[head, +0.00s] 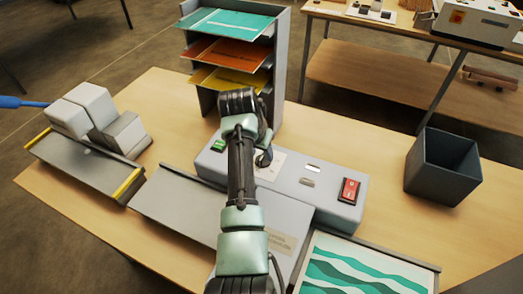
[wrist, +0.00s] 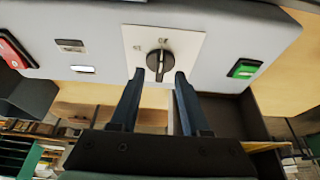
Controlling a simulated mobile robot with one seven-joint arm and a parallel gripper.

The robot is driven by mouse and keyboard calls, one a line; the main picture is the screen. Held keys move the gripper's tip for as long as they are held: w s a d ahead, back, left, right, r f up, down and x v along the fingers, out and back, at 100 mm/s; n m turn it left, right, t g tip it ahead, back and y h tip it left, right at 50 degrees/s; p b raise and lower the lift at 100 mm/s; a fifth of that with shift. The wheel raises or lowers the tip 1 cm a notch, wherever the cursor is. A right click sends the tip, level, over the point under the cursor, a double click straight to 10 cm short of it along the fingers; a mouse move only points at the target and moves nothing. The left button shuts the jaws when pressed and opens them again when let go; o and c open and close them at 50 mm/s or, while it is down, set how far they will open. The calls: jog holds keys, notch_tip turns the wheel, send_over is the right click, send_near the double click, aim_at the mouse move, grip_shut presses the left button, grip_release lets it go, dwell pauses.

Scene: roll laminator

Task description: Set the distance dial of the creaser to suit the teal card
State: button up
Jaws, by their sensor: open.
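The machine (head: 325,192) is a long grey box with a green switch, a red switch and a white dial plate. In the wrist view, the black round dial (wrist: 159,61) sits on its white plate (wrist: 187,45), its grip bar roughly upright in the picture. The small marks around it are too blurred to read. My gripper (wrist: 159,76) is open, its two dark fingertips on either side of the dial's near edge; I cannot tell whether they touch it. A teal sheet (head: 232,23) lies on the rack's top shelf.
The grey rack (head: 281,62) also holds orange and yellow sheets. A tray at the front right holds a sheet with teal waves (head: 350,272). A dark open bin (head: 438,170) stands right; a grey trimmer-like device (head: 85,165) stands left. Bare table lies between machine and bin.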

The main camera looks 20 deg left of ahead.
jog(key=shift+x, duration=1)
jog(key=shift+c, duration=0.3)
grip_shut()
